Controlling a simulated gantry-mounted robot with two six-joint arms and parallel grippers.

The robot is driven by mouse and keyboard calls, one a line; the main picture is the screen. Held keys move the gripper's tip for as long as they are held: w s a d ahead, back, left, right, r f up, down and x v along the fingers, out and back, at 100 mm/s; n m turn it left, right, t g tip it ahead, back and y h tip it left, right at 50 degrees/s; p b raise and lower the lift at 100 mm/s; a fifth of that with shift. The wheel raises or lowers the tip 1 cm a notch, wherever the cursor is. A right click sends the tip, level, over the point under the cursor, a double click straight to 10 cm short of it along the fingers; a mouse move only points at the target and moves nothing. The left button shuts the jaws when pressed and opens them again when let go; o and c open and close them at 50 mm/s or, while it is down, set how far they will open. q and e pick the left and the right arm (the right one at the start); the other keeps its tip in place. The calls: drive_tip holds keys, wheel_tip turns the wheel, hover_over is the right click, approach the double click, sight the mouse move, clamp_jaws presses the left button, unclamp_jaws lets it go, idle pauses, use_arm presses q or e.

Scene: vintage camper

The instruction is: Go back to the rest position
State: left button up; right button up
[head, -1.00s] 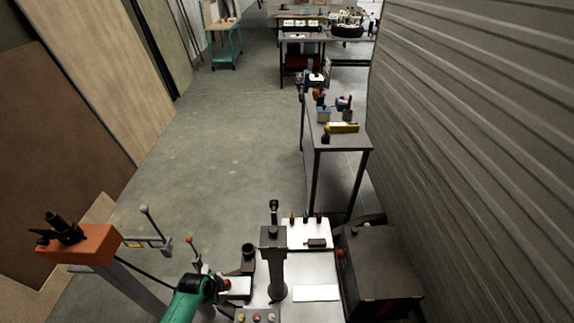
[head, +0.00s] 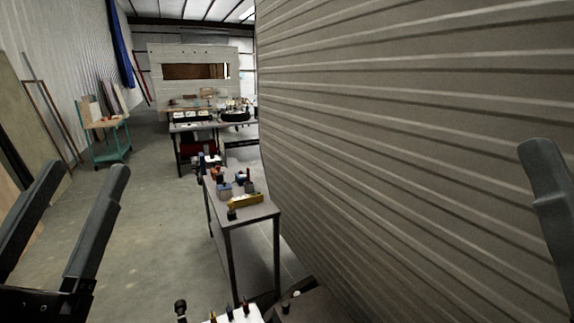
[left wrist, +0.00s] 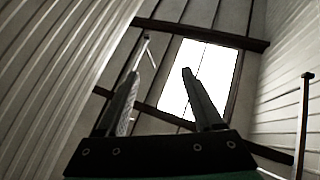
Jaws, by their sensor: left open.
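My left gripper (head: 88,172) stands at the left of the head view, with two dark fingers pointing up and spread apart. Nothing is between them. In the left wrist view the same open fingers (left wrist: 161,74) point up toward the roof, with empty air between the tips. At the right edge of the head view a single dark finger of my right gripper (head: 545,185) shows in front of the ribbed wall. Its other finger is out of frame, so its opening cannot be told.
A ribbed camper wall (head: 400,130) fills the right side. A narrow metal table (head: 247,218) with tools stands beside it. Further back are a workbench (head: 190,126) and a teal cart (head: 110,155). Open concrete floor (head: 150,220) lies at left. A bright skylight (left wrist: 196,75) shows overhead.

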use_arm(q)
drive_tip(key=s+d+r+t+h, duration=0.1)
drive_tip(key=s+r+t, duration=0.15)
drive_tip(key=s, duration=0.45)
wheel_tip(320, 180, up, 38)
drive_tip(key=p, duration=3.7)
wheel_tip(320, 180, down, 61)
drive_tip(key=b, duration=6.1)
drive_tip(key=shift+w+d+n+g, duration=0.15)
drive_tip(key=shift+w+n+g, duration=0.2)
drive_tip(key=shift+w+n, duration=0.1)
drive_tip(key=shift+f, duration=0.1)
